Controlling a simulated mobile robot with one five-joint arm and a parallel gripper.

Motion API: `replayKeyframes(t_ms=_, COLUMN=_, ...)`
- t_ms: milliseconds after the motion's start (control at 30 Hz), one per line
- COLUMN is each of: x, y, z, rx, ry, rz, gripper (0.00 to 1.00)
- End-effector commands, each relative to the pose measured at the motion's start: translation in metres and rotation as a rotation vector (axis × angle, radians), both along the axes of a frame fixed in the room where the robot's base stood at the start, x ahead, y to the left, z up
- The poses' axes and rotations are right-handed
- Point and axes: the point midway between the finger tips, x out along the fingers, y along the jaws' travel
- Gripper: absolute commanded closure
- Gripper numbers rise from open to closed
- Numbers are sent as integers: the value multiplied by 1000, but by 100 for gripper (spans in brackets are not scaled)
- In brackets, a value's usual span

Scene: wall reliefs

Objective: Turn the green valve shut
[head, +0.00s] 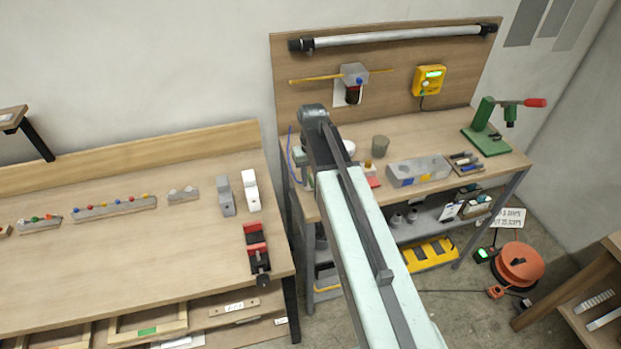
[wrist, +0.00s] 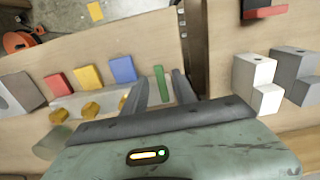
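The green valve handle (wrist: 160,85) shows in the wrist view as a narrow upright plate. It appears in the space between the two fingers of my gripper (wrist: 163,84), with a gap on each side. The fingers are apart, and I see no clear contact with the handle. I cannot tell how deep it sits between them. A blue plate (wrist: 123,69), a yellow plate (wrist: 88,77) and a red plate (wrist: 56,83) stand in a row to its left, with brass-coloured fittings (wrist: 90,110) below. In the head view my arm hides the green handle and most of my gripper.
In the wrist view a white stepped block (wrist: 253,82) and a grey one (wrist: 293,75) lie to the right, past a gap between benches. In the head view the back bench holds a grey block (head: 418,172) and a green press (head: 487,125).

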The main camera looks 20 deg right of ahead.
Motion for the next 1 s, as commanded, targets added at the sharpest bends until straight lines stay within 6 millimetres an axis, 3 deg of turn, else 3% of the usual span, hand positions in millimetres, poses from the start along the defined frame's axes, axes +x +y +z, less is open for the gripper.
replayKeyframes(t_ms=367, x=-1, y=0, z=4, rx=1, ry=2, rz=-1, gripper=65)
replayKeyframes(t_ms=800, x=-1, y=0, z=75, rx=0, ry=2, rz=-1, gripper=65)
replayKeyframes(t_ms=1000, x=-1, y=0, z=79, rx=0, ry=1, rz=-1, gripper=65)
